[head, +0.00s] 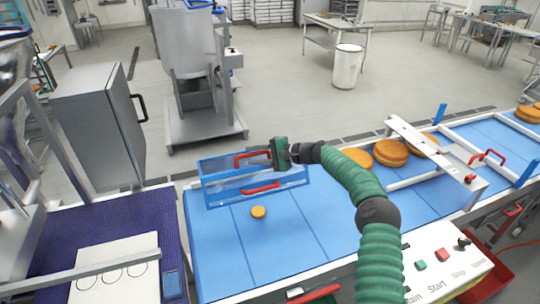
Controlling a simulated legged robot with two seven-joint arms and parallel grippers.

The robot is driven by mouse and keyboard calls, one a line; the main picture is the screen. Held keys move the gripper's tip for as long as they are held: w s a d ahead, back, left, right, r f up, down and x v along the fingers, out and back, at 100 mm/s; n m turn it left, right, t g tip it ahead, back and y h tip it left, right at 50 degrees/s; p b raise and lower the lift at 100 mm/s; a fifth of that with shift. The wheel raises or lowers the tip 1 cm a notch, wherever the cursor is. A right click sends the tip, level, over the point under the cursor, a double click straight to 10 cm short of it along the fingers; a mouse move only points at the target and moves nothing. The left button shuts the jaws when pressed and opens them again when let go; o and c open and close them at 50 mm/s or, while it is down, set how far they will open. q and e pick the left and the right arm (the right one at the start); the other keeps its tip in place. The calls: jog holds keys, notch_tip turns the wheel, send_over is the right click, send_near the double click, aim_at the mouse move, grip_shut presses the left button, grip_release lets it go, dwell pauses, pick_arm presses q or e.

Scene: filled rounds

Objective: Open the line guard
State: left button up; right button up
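The line guard (207,193) looks like a clear, blue-edged box standing over the left part of the blue conveyor. It has one red handle (261,188) on its near side and another red handle (243,160) at its far side. My green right arm reaches in from the bottom right. My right gripper (273,154) is at the right end of the far handle. Its fingers are too small and hidden to tell whether they hold the handle. My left gripper is out of view.
A small orange round (258,212) lies on the belt (222,245) in front of the guard. Larger rounds (390,153) lie to the right, near a metal frame (440,150). A control box (440,262) with buttons is at the near right. A grey cabinet (95,125) stands behind left.

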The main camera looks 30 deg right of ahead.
jog(key=b+v, duration=0.5)
jog(key=v, duration=1.1)
jog(key=shift+w+f, duration=0.1)
